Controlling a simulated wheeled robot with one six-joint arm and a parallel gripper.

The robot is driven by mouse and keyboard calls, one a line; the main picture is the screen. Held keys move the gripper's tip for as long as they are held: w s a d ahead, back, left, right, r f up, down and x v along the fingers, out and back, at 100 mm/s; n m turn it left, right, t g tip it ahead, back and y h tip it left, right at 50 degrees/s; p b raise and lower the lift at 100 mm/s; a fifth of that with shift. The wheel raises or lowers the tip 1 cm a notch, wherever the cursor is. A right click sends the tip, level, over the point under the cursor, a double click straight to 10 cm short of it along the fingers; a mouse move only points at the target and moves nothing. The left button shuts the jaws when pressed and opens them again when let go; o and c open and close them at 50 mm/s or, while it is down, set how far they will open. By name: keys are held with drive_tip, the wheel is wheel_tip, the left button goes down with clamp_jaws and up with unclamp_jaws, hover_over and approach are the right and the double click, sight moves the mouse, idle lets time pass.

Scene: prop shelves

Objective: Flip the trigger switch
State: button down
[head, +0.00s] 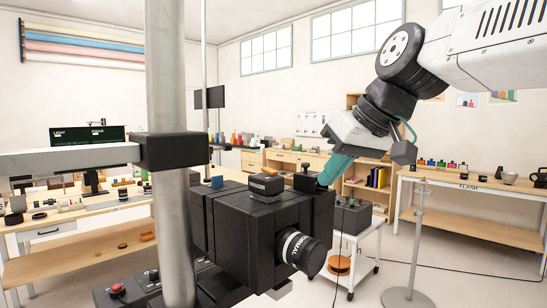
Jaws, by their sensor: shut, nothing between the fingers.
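A large black box camera (262,225) with a lens marked NORMAL (300,250) stands in the middle of the head view. A small black upright part (307,169) rises from its top right; I cannot tell whether this is the trigger switch. My gripper (322,183) has teal fingers, is shut and empty, and points down and left at the camera's top right corner, close to that part. I cannot tell whether it touches. A control box at the lower left has a red button (117,289) and a black knob or lever (154,275).
A grey vertical post (172,130) with a black clamp (172,151) stands in front at left. A white cart (352,244) carries a black box (350,217) behind the camera. A thin stand (418,240) is at right, before a table marked FLASH (470,187).

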drive_tip(key=w+a+r+n+t+y, duration=0.2)
drive_tip(key=w+a+r+n, duration=0.1)
drive_tip(key=r, duration=0.8)
drive_tip(key=shift+w+a, duration=0.45)
drive_tip(key=shift+a, duration=0.15)
hover_over(269, 171)
drive_tip(key=w, duration=0.1)
drive_tip(key=f, duration=0.4)
drive_tip(key=d+f, duration=0.1)
drive_tip(key=f, duration=0.1)
drive_tip(key=shift+f, duration=0.1)
wheel_tip(269, 171, down, 2)
drive_tip(key=shift+f, duration=0.2)
drive_tip(key=shift+w+a+f, duration=0.1)
drive_tip(key=shift+f, duration=0.45)
drive_tip(key=shift+w, duration=0.15)
